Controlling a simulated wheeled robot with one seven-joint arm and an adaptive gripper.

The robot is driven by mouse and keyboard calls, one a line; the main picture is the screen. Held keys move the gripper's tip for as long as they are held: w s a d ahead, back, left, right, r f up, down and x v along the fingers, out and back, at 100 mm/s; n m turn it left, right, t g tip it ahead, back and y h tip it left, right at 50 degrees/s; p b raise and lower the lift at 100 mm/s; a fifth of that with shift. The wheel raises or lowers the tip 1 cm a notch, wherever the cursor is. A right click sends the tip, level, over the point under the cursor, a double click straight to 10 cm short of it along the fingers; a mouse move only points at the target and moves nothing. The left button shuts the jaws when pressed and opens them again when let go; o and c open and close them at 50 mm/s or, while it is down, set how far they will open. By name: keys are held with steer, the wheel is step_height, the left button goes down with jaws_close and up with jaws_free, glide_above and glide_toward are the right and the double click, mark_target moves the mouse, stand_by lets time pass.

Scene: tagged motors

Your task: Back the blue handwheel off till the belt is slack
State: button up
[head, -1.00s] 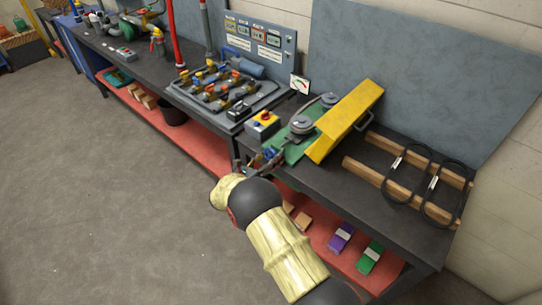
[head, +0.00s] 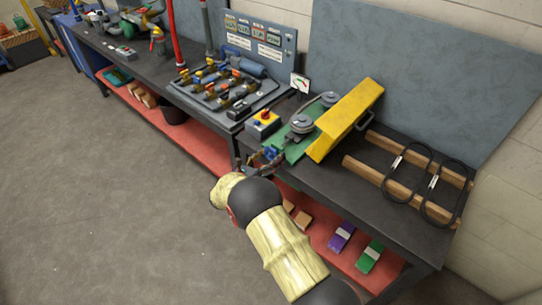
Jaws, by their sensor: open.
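The blue handwheel (head: 270,153) shows as a small blue spot at the near left end of the green machine base (head: 297,147). It is partly hidden by my gripper (head: 262,163), which is open right at it, at the bench's front edge. I cannot tell whether the fingers touch the wheel. Two grey pulleys stand on the base, a near one (head: 301,123) and a far one (head: 329,99). The belt between them is too small to judge tight or slack.
A yellow guard (head: 346,120) stands along the machine's right side. A control box with a red button (head: 264,118) sits at its left. Two black belts lie on wooden rails (head: 375,176) at the right. A lower red shelf (head: 318,229) holds purple and green boxes.

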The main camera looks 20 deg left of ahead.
steer(key=v, duration=1.2)
steer(key=s+d+f+m+g+h, duration=0.1)
steer(key=s+d+f+m+g, duration=0.3)
steer(key=d+f, duration=0.3)
steer(key=s+d+r+m+g+h, duration=0.1)
steer(key=s+d+m+g, duration=0.45)
steer(key=d, duration=0.25)
steer(key=s+d+r+m+y, duration=0.3)
steer(key=s+d+r+m, duration=0.4)
steer(key=d+r, duration=0.4)
steer(key=s+d+r+m+g+y, duration=0.1)
steer(key=s+d+r+m+y, duration=0.2)
steer(key=s+d+r+m, duration=0.4)
steer(key=s+d+r+m+y, duration=0.3)
steer(key=s+d+r+m, duration=0.4)
steer(key=d+r+m, duration=0.4)
steer(key=d+r, duration=0.4)
steer(key=r, duration=0.1)
steer(key=shift+d+m, duration=0.3)
steer(key=shift+m, duration=0.05)
